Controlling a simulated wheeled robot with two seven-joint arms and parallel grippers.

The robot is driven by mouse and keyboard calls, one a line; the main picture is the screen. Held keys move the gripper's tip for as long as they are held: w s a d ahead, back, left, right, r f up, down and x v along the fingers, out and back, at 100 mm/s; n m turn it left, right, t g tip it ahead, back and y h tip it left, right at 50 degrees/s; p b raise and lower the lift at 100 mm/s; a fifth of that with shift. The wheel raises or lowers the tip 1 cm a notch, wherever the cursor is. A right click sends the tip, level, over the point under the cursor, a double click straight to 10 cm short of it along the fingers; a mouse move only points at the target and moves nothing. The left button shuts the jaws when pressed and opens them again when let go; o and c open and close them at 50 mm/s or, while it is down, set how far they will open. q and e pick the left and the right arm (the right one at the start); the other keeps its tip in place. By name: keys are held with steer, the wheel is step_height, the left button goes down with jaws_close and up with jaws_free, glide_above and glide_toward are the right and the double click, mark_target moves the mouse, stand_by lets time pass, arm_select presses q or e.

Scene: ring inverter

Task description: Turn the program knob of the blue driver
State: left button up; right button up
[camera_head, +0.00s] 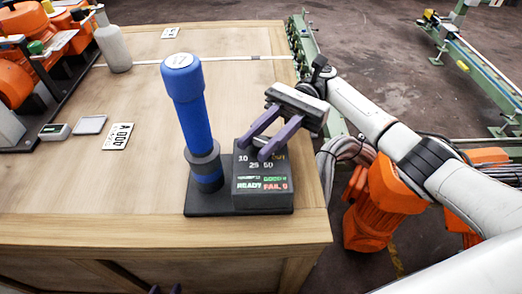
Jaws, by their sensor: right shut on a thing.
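The fingers hide the knob.
A grey bottle (113,45), a numbered card (118,136) and small flat devices (90,124) lie farther left and back. An orange machine (385,205) stands beyond the table's right edge, under my right arm.

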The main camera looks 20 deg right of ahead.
mark_target(261, 141)
arm_select(q)
steer(key=shift+d, duration=0.15)
stand_by(0.4)
arm_select(e)
steer(key=o, duration=1)
steer(key=shift+s, duration=0.1)
steer(key=shift+r, duration=0.55)
step_height(261, 141, up, 8)
steer(key=p, duration=0.3)
steer(key=shift+r, duration=0.55)
arm_select(q)
steer(key=shift+a+r, duration=0.25)
steer(key=shift+r, duration=0.3)
arm_select(e)
steer(key=shift+f, duration=0.1)
